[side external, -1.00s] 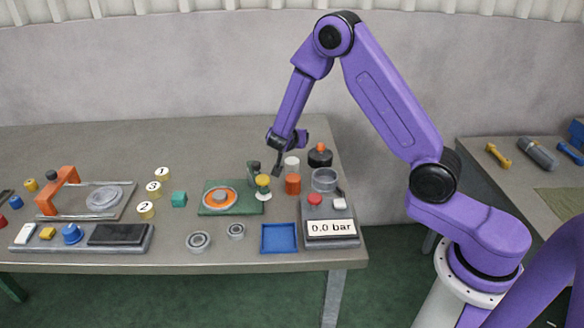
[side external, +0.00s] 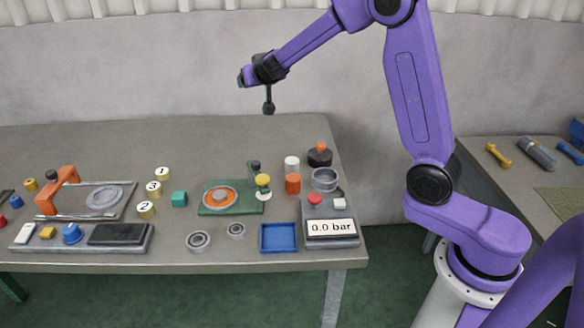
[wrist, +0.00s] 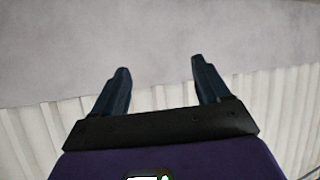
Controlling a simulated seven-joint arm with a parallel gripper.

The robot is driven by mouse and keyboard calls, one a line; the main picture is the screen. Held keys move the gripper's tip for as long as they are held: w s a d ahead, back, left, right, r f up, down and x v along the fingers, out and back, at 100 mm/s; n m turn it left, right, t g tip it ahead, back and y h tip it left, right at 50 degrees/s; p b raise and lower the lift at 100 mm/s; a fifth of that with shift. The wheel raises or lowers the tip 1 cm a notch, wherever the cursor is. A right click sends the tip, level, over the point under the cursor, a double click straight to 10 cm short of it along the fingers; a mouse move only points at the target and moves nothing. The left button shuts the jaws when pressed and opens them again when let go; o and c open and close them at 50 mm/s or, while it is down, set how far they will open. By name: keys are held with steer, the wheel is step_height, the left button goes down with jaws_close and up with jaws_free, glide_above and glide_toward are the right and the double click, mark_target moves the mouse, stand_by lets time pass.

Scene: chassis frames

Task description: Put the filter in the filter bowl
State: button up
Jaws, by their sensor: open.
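My gripper (side external: 242,80) is high above the back of the table, well apart from everything on it. In the wrist view my gripper (wrist: 160,68) shows two dark fingers spread wide with nothing between them, facing the wall. A short white cylinder (side external: 292,164) and an orange cylinder (side external: 293,183) stand upright at the table's right side; I cannot tell for certain which is the filter. A grey, open-topped round bowl (side external: 324,179), apparently the filter bowl, stands just right of the orange cylinder. Its inside is too small to make out.
A black cap with an orange knob (side external: 320,155) stands behind the bowl. In front are a gauge box (side external: 332,228) reading 0.0 bar and an empty blue tray (side external: 279,238). A green fixture (side external: 232,200) with a yellow knob is left. The table's back strip is clear.

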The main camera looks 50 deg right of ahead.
steer(key=w+a+r+n+y, duration=0.1)
steer(key=w+a+n+y, duration=0.4)
steer(key=n, duration=0.3)
steer(key=n+g, duration=1.1)
steer(key=n, duration=0.5)
glide_above(292, 160)
step_height(292, 160, down, 3)
steer(key=shift+y, duration=0.4)
steer(key=f, duration=1.7)
steer(key=shift+s+a+f, duration=0.1)
steer(key=shift+s+a, duration=0.25)
steer(key=shift+a, duration=0.05)
steer(key=shift+w+d+f, duration=0.15)
steer(key=shift+f, duration=1.2)
steer(key=shift+w+d+f, duration=0.15)
steer(key=shift+f, duration=1.2)
steer(key=c, duration=1.3)
steer(key=shift+o, duration=0.2)
steer(key=shift+r, duration=0.1)
